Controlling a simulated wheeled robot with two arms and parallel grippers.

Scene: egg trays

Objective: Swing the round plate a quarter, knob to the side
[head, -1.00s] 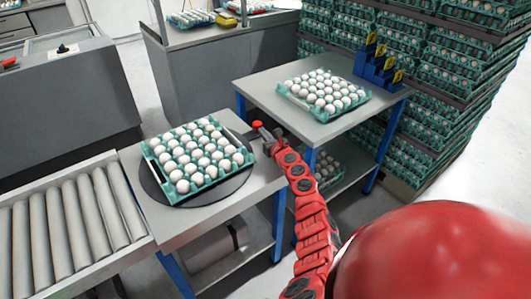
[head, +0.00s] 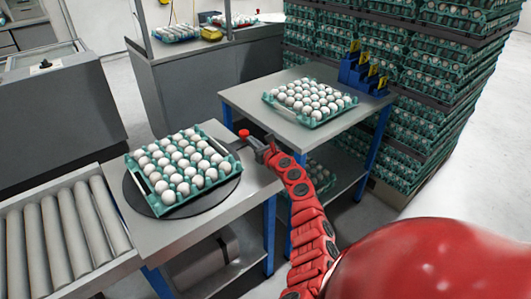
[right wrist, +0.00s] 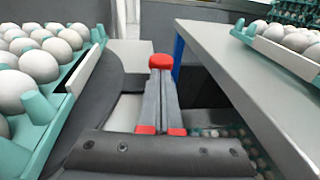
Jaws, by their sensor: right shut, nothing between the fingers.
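The round plate (head: 215,195) is a dark disc on the grey table, under a green tray of white eggs (head: 180,212). Its red knob (head: 243,133) is at the plate's far right side, near the table edge. My right gripper (head: 251,141) is at the knob, shut, with nothing between the fingers. In the right wrist view, the shut fingers (right wrist: 159,88) point at the red knob (right wrist: 160,61), which shows just past their tips. I cannot tell whether they touch it. The plate's dark edge (right wrist: 98,90) is left of the fingers. My left gripper is not in view.
A roller conveyor (head: 60,235) adjoins the table on the left. A second table (head: 240,98) with another egg tray (head: 318,121) and blue holders (head: 362,72) stands to the right, with a gap between. Stacked egg trays (head: 420,110) rise behind it.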

